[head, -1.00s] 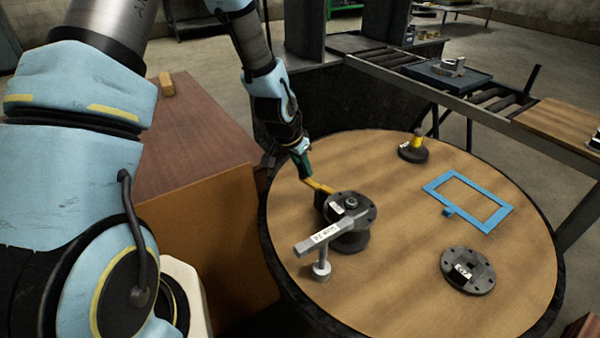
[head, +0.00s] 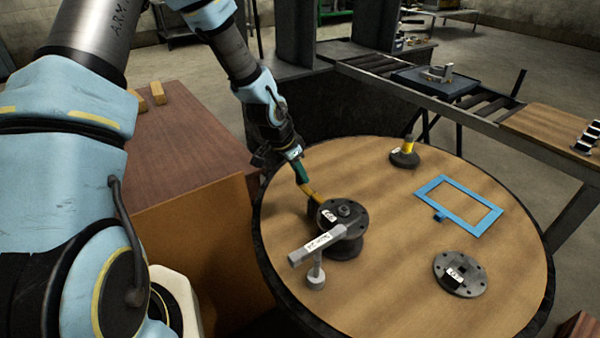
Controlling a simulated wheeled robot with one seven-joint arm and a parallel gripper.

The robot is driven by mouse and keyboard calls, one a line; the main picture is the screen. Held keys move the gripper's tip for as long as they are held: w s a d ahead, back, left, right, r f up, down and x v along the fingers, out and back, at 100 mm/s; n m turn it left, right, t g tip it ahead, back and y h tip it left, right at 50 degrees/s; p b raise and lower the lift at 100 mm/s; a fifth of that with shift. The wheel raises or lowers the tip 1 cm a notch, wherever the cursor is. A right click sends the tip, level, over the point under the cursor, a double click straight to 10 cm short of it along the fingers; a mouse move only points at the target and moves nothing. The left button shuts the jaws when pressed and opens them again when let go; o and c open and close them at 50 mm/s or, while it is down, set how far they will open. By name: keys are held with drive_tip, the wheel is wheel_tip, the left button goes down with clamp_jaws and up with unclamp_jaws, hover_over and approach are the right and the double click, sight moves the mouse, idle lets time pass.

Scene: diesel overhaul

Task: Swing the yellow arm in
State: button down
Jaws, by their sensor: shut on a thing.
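The yellow arm (head: 311,191) is a short bar at the left rim of a dark round flanged hub (head: 344,213) on the round wooden table. A dark green grip (head: 300,172) is at its outer end. My gripper (head: 295,157) reaches down from the upper left and is shut on the green grip; its fingertips are small and partly hidden. A grey labelled bar (head: 315,245) lies in front of the hub, its left part above a small grey post (head: 316,275). The joint between the yellow arm and the hub is partly hidden.
The round table (head: 390,295) also carries a dark flange disc (head: 463,271), a blue rectangular frame (head: 433,190) and a yellow-topped black piece (head: 405,155). A brown cabinet (head: 190,215) stands close on the left. A roller conveyor (head: 480,108) runs behind at the right.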

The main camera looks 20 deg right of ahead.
drive_tip(key=c, duration=0.7)
unclamp_jaws()
drive_tip(key=shift+r, duration=0.1)
drive_tip(key=b+v, duration=0.1)
drive_tip(key=v, duration=0.9)
drive_tip(key=shift+a+r, duration=0.15)
drive_tip(key=shift+r, duration=0.15)
drive_tip(key=shift+a, duration=0.1)
drive_tip(key=s+a+r+n+y, duration=0.1)
drive_tip(key=a+n, duration=0.4)
drive_tip(key=a, duration=0.5)
drive_tip(key=s+a+r+n+y, duration=0.1)
drive_tip(key=a+n, duration=0.4)
drive_tip(key=a, duration=0.5)
drive_tip(key=s+a+r+n+y, duration=0.2)
drive_tip(key=s+a+r+n, duration=0.1)
drive_tip(key=a, duration=0.7)
drive_tip(key=shift+s+a+r+n+t, duration=0.1)
drive_tip(key=shift+s+r+n+t, duration=0.15)
drive_tip(key=shift+n, duration=0.25)
drive_tip(key=shift+s+r+n+t, duration=0.15)
drive_tip(key=shift+s+n, duration=0.15)
drive_tip(key=shift+n, duration=0.2)
